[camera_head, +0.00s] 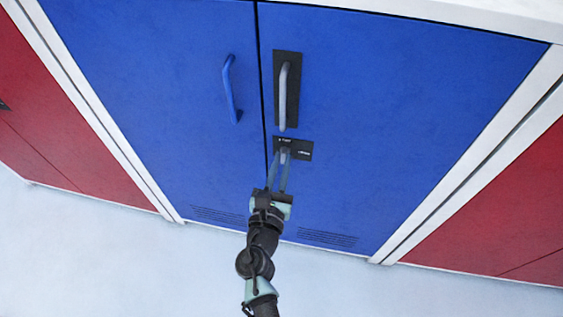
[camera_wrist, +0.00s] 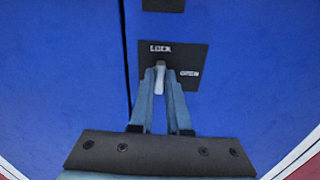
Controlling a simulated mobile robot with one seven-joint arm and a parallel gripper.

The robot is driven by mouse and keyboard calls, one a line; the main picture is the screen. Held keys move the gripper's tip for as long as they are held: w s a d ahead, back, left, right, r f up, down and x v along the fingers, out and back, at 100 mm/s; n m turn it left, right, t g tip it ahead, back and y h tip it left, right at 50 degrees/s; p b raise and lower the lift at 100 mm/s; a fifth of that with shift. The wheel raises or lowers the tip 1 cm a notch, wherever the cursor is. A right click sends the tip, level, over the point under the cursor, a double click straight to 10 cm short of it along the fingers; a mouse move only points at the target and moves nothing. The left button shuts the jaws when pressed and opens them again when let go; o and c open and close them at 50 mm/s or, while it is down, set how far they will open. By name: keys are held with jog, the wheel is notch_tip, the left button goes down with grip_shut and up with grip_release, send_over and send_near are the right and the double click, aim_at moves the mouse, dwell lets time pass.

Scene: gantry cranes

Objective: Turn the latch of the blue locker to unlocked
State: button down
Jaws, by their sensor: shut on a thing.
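The blue locker (camera_head: 400,110) has two doors. On its right door, near the seam, is a black latch plate (camera_head: 303,145), marked LOCK at the top and OPEN at the right in the wrist view (camera_wrist: 190,58). The pale latch (camera_wrist: 160,77) stands about upright below the word LOCK. My gripper (camera_head: 284,158) reaches up from below. Its two fingertips (camera_wrist: 161,78) are shut on the latch, one on each side.
A grey door handle (camera_head: 283,97) on a black plate is just above the latch. A blue handle (camera_head: 230,90) is on the left door. Red lockers stand on both sides (camera_head: 50,130). The pale floor (camera_head: 130,260) in front is clear.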

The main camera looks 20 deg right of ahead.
jog(key=m+b, duration=0.1)
jog(key=m, duration=0.1)
jog(key=m+b, duration=0.2)
jog(key=shift+f+m, duration=0.2)
jog(key=shift+m, duration=0.1)
jog(key=m+b, duration=0.2)
jog(key=m, duration=0.2)
jog(key=shift+s+d+b, duration=0.1)
jog(key=shift+b, duration=0.3)
jog(key=shift+m+b, duration=2.7)
jog(key=shift+m, duration=1.7)
jog(key=c, duration=0.9)
grip_release()
jog(key=shift+s, duration=0.1)
